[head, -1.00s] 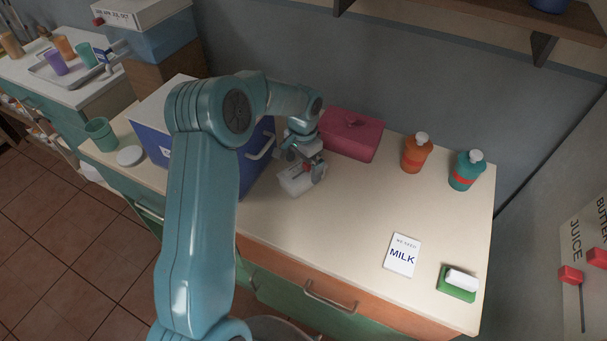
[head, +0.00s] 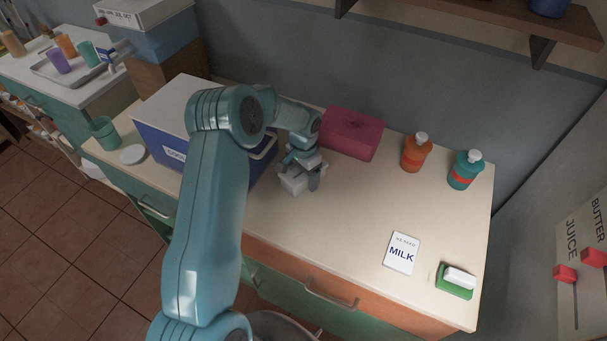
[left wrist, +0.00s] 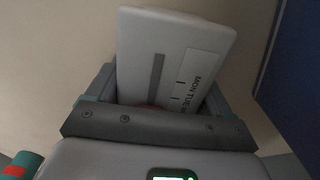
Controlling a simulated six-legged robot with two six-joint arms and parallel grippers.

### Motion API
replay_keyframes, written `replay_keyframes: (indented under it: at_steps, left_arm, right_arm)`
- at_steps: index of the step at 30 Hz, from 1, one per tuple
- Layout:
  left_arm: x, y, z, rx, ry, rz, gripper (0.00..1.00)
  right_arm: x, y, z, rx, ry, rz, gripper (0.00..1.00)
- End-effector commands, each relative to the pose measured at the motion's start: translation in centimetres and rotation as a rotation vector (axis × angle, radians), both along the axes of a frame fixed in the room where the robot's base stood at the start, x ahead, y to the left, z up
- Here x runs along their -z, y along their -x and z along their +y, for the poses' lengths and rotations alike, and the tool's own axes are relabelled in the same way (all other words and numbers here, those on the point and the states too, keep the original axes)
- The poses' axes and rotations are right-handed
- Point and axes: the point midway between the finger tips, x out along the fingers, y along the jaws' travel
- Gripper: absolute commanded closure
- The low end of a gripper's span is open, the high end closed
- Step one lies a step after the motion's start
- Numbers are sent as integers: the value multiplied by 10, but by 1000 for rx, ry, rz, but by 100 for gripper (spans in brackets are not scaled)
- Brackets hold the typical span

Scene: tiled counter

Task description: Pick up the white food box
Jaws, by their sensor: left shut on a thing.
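The white food box (head: 293,184) is at my left gripper (head: 305,183) in the head view, over the counter just right of the blue cooler. In the left wrist view the box (left wrist: 172,50) sits between the two fingers (left wrist: 158,100), tilted, with a dark strip and a label reading "MON TUE" on its face. My left gripper is shut on it. Whether the box still touches the counter I cannot tell. My right gripper is not in view.
A blue cooler (head: 160,140) stands close on the left, and a dark pink box (head: 352,134) behind. Orange (head: 415,155) and teal (head: 464,172) bottles, a MILK note (head: 402,253) and a green sponge holder (head: 453,290) are to the right. The counter's middle is clear.

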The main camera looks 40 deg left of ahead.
Motion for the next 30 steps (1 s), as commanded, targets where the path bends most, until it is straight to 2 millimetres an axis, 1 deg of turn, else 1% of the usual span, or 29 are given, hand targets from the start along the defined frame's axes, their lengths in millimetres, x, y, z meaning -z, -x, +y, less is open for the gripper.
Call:
replay_keyframes:
  at_steps: [5, 8, 11, 14, 21, 24, 27, 30]
  left_arm:
    - [-3, 0, 0, 0, -1, -1, 60]
    - [-11, -1, 1, 0, -2, -4, 60]
    - [-26, -1, 1, -1, -3, -5, 60]
    - [-48, -1, 1, -1, -3, -6, 60]
    - [-117, -1, 1, -1, -2, -8, 60]
    - [-143, -1, 0, -1, -1, -7, 60]
    - [-165, -1, 0, 1, -2, -5, 60]
    - [-181, 0, 0, 0, -2, -4, 60]
  right_arm:
    - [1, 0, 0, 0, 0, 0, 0]
    - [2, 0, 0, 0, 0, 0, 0]
    - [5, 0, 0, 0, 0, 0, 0]
    - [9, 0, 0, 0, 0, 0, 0]
    - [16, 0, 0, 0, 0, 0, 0]
    - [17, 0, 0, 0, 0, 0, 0]
    - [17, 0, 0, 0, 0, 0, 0]
    - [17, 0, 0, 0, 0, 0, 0]
